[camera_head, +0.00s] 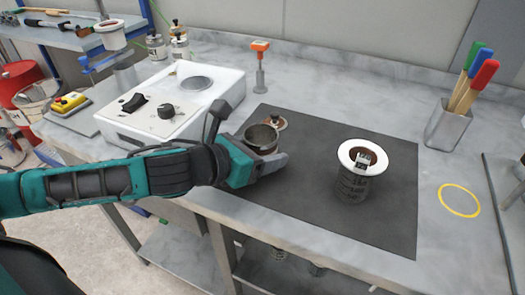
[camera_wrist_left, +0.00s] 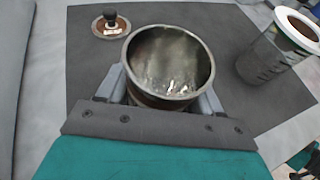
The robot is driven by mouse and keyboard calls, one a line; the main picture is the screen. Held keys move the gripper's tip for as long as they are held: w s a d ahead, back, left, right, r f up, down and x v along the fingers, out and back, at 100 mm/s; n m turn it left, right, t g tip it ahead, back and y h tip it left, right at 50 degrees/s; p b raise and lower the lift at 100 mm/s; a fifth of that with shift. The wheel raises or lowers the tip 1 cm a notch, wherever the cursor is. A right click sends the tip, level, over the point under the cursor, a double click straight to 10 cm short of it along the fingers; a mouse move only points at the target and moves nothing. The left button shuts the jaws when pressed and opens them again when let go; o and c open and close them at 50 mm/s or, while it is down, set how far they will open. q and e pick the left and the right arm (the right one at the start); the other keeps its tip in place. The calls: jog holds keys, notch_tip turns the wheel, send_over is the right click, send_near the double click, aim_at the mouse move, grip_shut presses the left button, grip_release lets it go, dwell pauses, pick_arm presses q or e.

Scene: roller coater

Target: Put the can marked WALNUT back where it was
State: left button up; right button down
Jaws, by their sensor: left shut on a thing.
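My left gripper (camera_head: 268,165) is shut on an open metal can (camera_head: 262,137) over the dark mat's left part. In the left wrist view the fingers of the gripper (camera_wrist_left: 168,98) clasp both sides of the can (camera_wrist_left: 170,62). Its inside is bare, shiny metal and its outside is reddish brown. I cannot read any mark on it, nor tell if it touches the mat. A brown lid with a black knob (camera_wrist_left: 111,24) lies just beyond it; it also shows in the head view (camera_head: 280,123). My right gripper is out of view.
A grey, lettered container with a white ring on top (camera_head: 351,187) stands on the mat (camera_head: 310,215). A yellow circle (camera_head: 441,198) marks bare bench at right. A brush holder (camera_head: 446,128), white machine (camera_head: 210,100), orange-topped tool (camera_head: 260,65) and small cans (camera_head: 157,47) stand around.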

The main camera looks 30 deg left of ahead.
pick_arm(q)
jog(key=shift+f, duration=0.15)
jog(key=o, duration=1.1)
jog(key=shift+o, duration=0.3)
